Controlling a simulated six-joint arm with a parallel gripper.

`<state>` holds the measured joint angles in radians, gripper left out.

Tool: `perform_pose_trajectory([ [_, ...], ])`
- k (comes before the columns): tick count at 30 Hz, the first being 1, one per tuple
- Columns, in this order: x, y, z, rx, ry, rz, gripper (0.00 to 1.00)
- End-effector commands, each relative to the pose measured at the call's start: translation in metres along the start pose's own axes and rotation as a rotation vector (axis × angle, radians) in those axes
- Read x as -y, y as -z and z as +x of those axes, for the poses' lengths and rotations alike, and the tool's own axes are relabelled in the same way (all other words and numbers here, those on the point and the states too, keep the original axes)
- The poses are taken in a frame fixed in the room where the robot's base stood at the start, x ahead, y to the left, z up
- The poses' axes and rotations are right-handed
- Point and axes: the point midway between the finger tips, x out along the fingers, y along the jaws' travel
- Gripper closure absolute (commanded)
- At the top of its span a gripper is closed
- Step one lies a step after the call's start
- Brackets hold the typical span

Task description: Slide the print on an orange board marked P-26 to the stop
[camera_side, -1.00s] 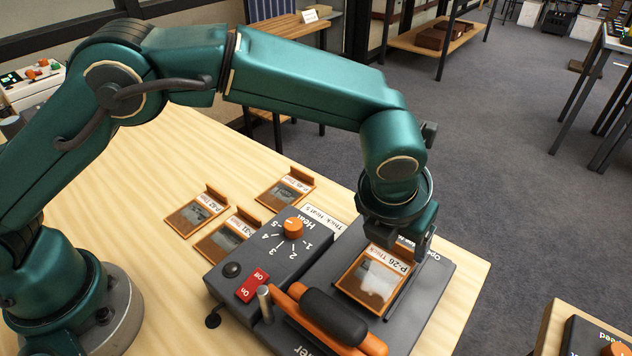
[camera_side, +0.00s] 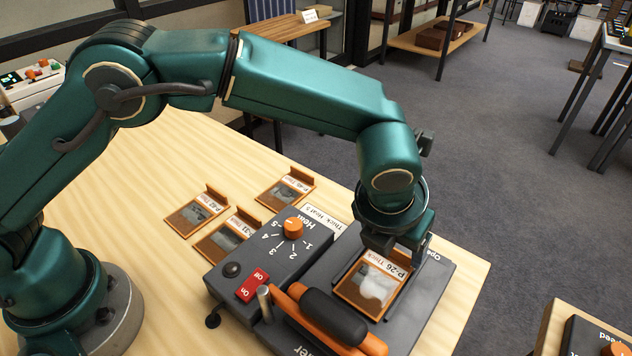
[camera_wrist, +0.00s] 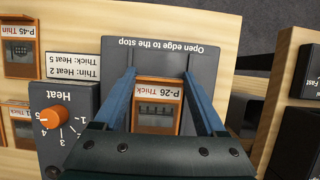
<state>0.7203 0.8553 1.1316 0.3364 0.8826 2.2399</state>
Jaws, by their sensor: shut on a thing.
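The print on the orange board (camera_side: 372,291), labelled "P-26 Thick", lies on the dark grey plate (camera_side: 325,268) of a press. In the wrist view the board (camera_wrist: 158,121) sits between the two blue fingers, with its lower part hidden. My gripper (camera_wrist: 160,78) is shut on the board. In the side view my gripper (camera_side: 402,248) is low over the board's far end, and its grip there is partly hidden. The wrist view shows the words "Open edge to the stop" on the plate beyond the fingers. The stop itself I cannot make out.
The press has a heat knob (camera_side: 292,228), a red on/off switch (camera_side: 252,285) and an orange lever with a black grip (camera_side: 333,317) near the board. Several other orange boards (camera_side: 197,214) lie left of the press. A sign reads "Thin: Heat 2, Thick: Heat 5" (camera_wrist: 73,67).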

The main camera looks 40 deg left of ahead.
Motion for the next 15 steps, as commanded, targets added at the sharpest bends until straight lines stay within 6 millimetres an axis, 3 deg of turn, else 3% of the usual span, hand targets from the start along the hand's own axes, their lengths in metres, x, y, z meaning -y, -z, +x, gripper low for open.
perform_pose_trajectory([
  [15,0.0,0.023,-0.01,0.0,0.0,0.0,0.96],
])
